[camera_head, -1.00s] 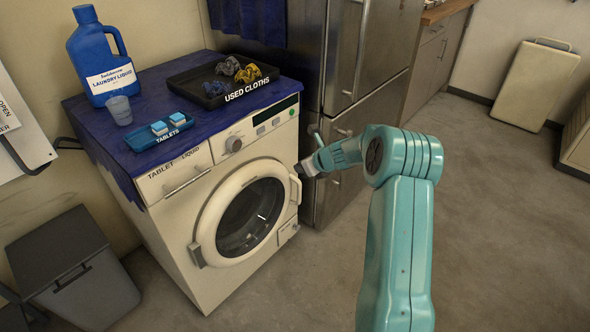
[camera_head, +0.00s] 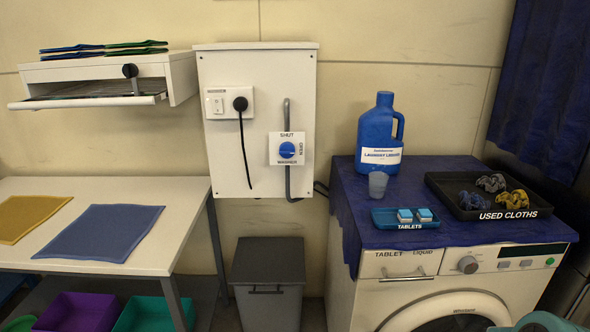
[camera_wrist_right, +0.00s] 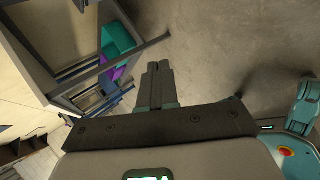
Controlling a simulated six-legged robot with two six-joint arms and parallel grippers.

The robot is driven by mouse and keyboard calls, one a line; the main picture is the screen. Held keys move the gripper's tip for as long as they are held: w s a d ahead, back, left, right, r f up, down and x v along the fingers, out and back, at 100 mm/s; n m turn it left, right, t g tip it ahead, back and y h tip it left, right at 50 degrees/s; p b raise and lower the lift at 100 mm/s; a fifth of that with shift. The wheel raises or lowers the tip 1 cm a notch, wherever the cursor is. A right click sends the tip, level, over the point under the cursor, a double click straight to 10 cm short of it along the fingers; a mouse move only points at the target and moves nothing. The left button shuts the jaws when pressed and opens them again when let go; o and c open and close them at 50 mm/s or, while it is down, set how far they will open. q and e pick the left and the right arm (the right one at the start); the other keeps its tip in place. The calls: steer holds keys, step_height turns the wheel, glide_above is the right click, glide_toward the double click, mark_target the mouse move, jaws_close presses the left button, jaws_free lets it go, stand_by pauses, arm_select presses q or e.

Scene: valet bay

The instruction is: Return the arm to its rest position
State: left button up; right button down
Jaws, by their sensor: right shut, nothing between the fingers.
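My right gripper (camera_wrist_right: 158,68) shows in the right wrist view with its two dark fingers together and nothing between them. It points out over the grey floor (camera_wrist_right: 215,45), apart from any object. In the head view only a small teal piece of my right arm (camera_head: 545,322) shows at the bottom right edge, in front of the washing machine (camera_head: 400,300). The right gripper itself is outside the head view. My left arm and left gripper are in neither view.
A laundry liquid jug (camera_head: 380,125), tablets tray (camera_head: 390,222) and used cloths tray (camera_head: 460,215) sit on the washer.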

steer(key=s+a+f+m+g, duration=0.3)
steer(key=s+a+f+m, duration=0.2)
steer(key=s+a+m, duration=0.45)
steer(key=s+d+f+m+g+h, duration=0.1)
steer(key=s+m+g, duration=0.1)
steer(key=s+m, duration=0.65)
steer(key=s+d+f+m+g+h, duration=0.15)
steer(key=s+m, duration=0.35)
steer(key=m, duration=0.6)
step_height(320, 180, up, 16)
steer(key=a+p, duration=0.1)
steer(key=p, duration=1.4)
steer(key=shift+f+p, duration=0.15)
steer(key=shift+p, duration=0.25)
steer(key=shift+s+f+t, duration=0.1)
steer(key=shift+s+t, duration=0.05)
steer(key=shift+t, duration=0.1)
